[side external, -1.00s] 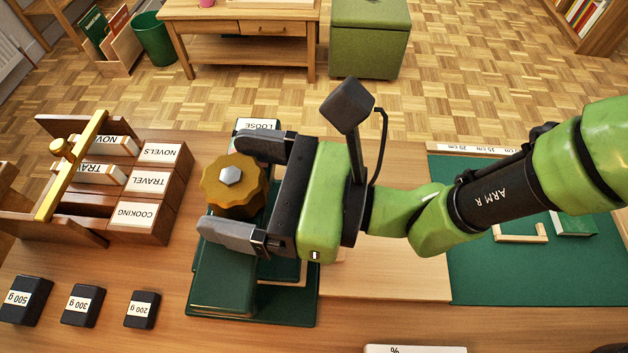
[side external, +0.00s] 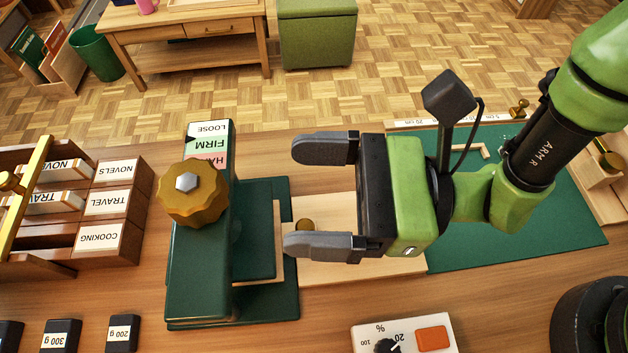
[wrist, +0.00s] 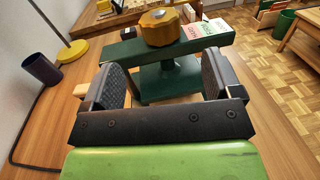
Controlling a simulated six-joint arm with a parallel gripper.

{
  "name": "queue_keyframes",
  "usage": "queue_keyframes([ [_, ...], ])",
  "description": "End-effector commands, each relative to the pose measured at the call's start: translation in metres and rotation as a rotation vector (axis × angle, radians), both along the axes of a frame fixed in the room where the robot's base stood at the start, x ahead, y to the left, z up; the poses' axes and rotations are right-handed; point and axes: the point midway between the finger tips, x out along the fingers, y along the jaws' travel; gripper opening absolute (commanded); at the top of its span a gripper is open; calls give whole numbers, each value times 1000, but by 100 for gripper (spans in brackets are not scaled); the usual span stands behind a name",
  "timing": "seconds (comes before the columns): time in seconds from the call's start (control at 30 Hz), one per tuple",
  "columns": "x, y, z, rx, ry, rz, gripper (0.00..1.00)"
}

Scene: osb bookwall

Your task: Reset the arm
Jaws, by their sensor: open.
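My gripper (side external: 322,197) is open and empty, its two grey fingers pointing left in the side external view. It is to the right of the brass-coloured knob (side external: 192,192) and apart from it. The knob sits on a green press (side external: 197,265) with a scale strip marked LOOSE and FIRM (side external: 208,143). In the wrist view, the knob (wrist: 160,27) and press show beyond and between the fingers (wrist: 167,85).
A wooden board with a small brass knob (side external: 305,225) lies below my gripper. A green mat (side external: 520,235) is to the right. Labelled boxes (side external: 110,205) and black weights (side external: 122,333) are at left. A white dial box (side external: 402,338) stands at the front.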

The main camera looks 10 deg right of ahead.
Motion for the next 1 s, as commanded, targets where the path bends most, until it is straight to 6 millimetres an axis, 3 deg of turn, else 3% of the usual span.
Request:
queue_keyframes([
  [0.37, 0, 0, 0, 0, 0, 1, 84],
  [0.47, 1, 0, 9, 10, -10, 21, 84],
  [0.57, 0, -3, 37, 30, -51, 93, 84],
  [0.67, -5, -15, 78, 40, -137, 212, 84],
  [0.8, -20, -48, 126, -19, -321, 392, 84],
  [1.0, -42, -113, 155, -254, -639, 569, 84],
])
